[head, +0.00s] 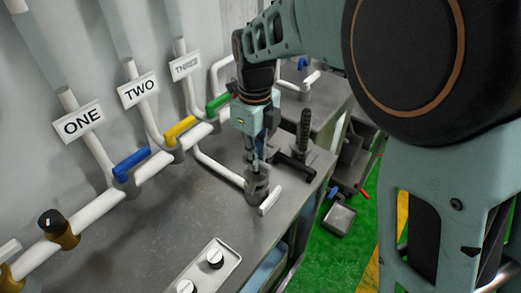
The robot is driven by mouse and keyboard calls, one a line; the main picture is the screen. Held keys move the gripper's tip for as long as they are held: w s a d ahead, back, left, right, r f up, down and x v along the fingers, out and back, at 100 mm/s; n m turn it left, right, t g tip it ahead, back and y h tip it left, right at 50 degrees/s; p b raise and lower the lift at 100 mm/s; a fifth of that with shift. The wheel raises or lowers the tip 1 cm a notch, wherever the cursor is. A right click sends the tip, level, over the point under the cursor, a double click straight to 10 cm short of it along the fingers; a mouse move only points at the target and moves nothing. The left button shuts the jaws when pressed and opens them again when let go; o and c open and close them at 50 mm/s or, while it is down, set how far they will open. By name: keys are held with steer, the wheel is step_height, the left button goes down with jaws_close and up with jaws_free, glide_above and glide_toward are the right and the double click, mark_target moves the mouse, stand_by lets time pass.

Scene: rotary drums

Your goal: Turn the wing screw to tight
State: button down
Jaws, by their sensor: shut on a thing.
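My gripper (257,164) points down over the grey bench. Its fingers are shut on the wing screw at the top of a dark round fitting (257,189). The fingers hide most of the screw, so its angle cannot be told. The fitting stands at the end of a bent white pipe (218,170). A short white bar (270,202) sits at the fitting's front right side; whether it is joined to the fitting cannot be told.
Pipes labelled ONE (83,122), TWO (139,90) and THREE run along the wall, with blue (131,160), yellow (180,129) and green (218,102) levers. A dark ribbed post (303,132) stands right of my gripper. A panel with white knobs (214,258) lies in front.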

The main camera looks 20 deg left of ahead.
steer(key=c, duration=2)
jaws_free()
steer(key=shift+o, duration=0.2)
steer(key=shift+r, duration=0.15)
step_height(320, 180, up, 12)
steer(key=shift+w, duration=0.1)
